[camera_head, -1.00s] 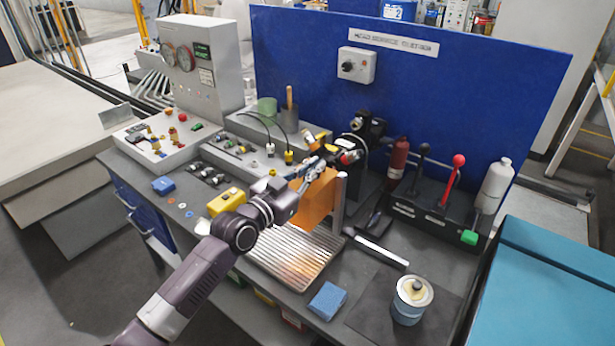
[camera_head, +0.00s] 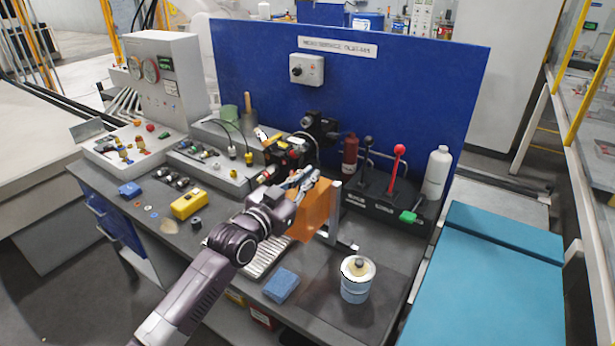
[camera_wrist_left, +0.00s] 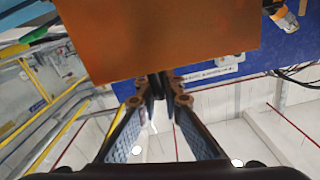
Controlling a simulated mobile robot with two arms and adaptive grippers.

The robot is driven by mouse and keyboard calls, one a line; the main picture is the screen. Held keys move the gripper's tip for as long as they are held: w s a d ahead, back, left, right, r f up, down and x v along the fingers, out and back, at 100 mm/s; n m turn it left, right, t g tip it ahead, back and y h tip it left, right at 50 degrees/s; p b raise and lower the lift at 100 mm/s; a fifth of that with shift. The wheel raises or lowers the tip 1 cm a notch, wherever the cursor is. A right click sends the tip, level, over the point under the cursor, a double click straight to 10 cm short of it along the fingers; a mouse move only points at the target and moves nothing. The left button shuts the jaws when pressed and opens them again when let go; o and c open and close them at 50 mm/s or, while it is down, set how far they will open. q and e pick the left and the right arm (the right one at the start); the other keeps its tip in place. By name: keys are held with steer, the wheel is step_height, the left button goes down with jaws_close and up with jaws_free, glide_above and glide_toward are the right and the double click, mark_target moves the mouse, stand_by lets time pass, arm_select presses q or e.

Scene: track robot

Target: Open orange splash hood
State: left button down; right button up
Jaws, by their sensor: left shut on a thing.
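The orange splash hood (camera_head: 313,210) stands as a flat orange panel over the right end of a ribbed metal tray (camera_head: 266,257), beside an upright metal post (camera_head: 334,208). My left gripper (camera_head: 306,179) is at the hood's upper edge, shut on it. In the left wrist view the hood (camera_wrist_left: 160,35) fills the top middle, and the closed fingertips (camera_wrist_left: 158,85) meet its lower border in that picture. My left forearm hides part of the tray. The exact grip contact is hard to make out. My right gripper is not in view.
A blue and white can (camera_head: 357,283) and a blue sponge (camera_head: 281,285) are near the bench front. A black lever box (camera_head: 382,200), a red lever (camera_head: 396,170) and a white bottle (camera_head: 437,172) stand right. A blue panel (camera_head: 400,95) closes the back.

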arm_select(q)
steer(key=c, duration=2.2)
jaws_free()
steer(key=shift+s+f, duration=0.1)
steer(key=shift+o, duration=0.5)
steer(key=v, duration=1.2)
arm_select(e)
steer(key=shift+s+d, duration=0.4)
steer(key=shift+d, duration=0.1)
arm_select(q)
steer(key=shift+d, duration=0.1)
